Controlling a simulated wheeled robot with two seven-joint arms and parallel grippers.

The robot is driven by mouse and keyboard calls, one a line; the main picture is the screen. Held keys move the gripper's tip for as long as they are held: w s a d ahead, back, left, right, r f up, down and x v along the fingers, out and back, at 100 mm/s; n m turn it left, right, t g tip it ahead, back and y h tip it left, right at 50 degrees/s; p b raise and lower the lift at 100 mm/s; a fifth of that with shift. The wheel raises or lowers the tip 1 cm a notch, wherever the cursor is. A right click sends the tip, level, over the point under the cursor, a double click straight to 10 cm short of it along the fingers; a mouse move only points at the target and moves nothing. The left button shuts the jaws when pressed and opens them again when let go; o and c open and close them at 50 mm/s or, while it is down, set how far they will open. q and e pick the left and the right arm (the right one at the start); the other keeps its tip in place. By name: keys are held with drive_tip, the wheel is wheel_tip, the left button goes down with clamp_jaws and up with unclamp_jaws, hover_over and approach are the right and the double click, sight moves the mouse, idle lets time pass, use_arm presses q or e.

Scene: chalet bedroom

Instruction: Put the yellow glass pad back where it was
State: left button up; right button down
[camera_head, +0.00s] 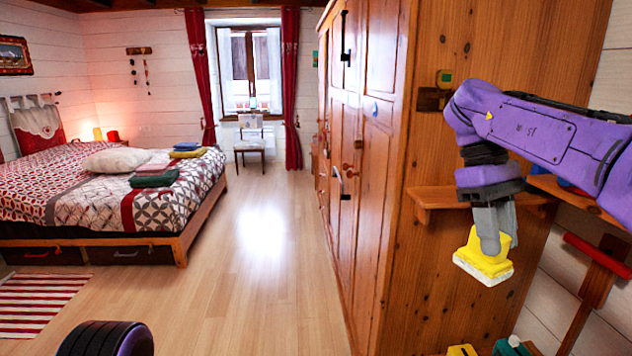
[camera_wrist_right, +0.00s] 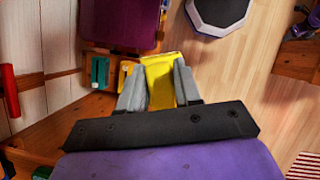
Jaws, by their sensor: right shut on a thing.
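The yellow glass pad (camera_head: 482,262) has a yellow body with a handle and a whitish underside. It hangs tilted in the air beside the wooden wardrobe's end panel, below and in front of a small shelf. My right gripper (camera_head: 492,232) points down and is shut on its upper part. In the right wrist view the pad (camera_wrist_right: 160,80) sits between the two grey fingers of the gripper (camera_wrist_right: 160,88). My left gripper is not in view.
A small wooden shelf (camera_head: 450,197) juts from the wardrobe (camera_head: 400,130). Below, a yellow item (camera_head: 462,350) and a green item (camera_head: 510,346) show at the bottom edge. A red bar (camera_head: 596,252) is on the right. The floor (camera_head: 260,270) left of the wardrobe is clear, towards the bed (camera_head: 120,200).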

sight(471, 243)
drive_tip(key=w+f+m, duration=0.1)
drive_tip(key=w+f, duration=0.1)
drive_tip(key=w+a+f+m+y, duration=0.1)
drive_tip(key=w+f+m, duration=0.1)
drive_tip(key=shift+a+f, duration=0.1)
drive_tip(key=shift+f, duration=0.15)
drive_tip(key=w+a+f+m, duration=0.1)
drive_tip(key=a+f, duration=0.2)
drive_tip(key=f, duration=0.8)
drive_tip(key=w+a+f, duration=0.1)
drive_tip(key=a+f, duration=0.2)
drive_tip(key=f, duration=0.8)
drive_tip(key=shift+w+a+f+m+y, duration=0.3)
drive_tip(key=shift+m+y, duration=0.1)
